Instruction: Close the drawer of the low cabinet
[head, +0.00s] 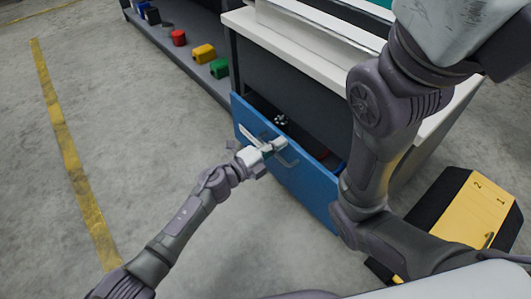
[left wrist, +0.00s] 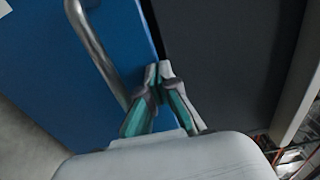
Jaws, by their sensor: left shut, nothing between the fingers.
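The low cabinet (head: 300,77) is dark grey with a white top. Its blue drawer (head: 307,188) stands partly open, with a dark gap behind the front panel and a few small items (head: 281,120) inside. A metal bar handle (head: 285,154) runs along the blue front; it also shows in the left wrist view (left wrist: 97,52). My left gripper (head: 280,144) is shut and empty at the drawer front, by the handle and upper edge. In the left wrist view its fingertips (left wrist: 159,70) meet near the panel's edge; I cannot tell whether they touch it. My right gripper is not visible.
A black and yellow box (head: 468,209) stands on the floor at right. Open floor with a yellow line (head: 70,150) lies left.

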